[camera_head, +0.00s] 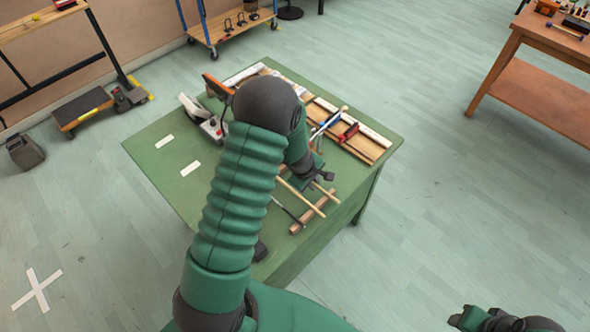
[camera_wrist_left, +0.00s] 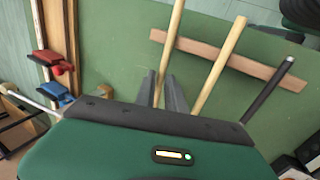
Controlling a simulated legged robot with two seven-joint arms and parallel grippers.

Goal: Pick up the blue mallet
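I cannot pick out a blue mallet head for certain. Two pale wooden sticks, the left one (camera_wrist_left: 172,42) and the right one (camera_wrist_left: 222,65), and a dark-handled rod (camera_wrist_left: 268,90) lie across a wooden bar (camera_wrist_left: 245,64) on the green table (camera_head: 165,160). Their lower ends are hidden behind my gripper in the left wrist view. My left gripper (camera_head: 322,178) is low over the sticks; in the left wrist view its fingers (camera_wrist_left: 161,92) stand apart on either side of the left stick. My right gripper (camera_head: 466,318) is at the bottom right, away from the table; its opening is unclear.
A red clamp (camera_wrist_left: 52,62) and a blue clamp (camera_wrist_left: 55,91) sit on wooden boards beside the sticks. A grey and red tool (camera_head: 205,122) stands at the table's left. A wooden table (camera_head: 545,95) at far right holds small items. Floor between is clear.

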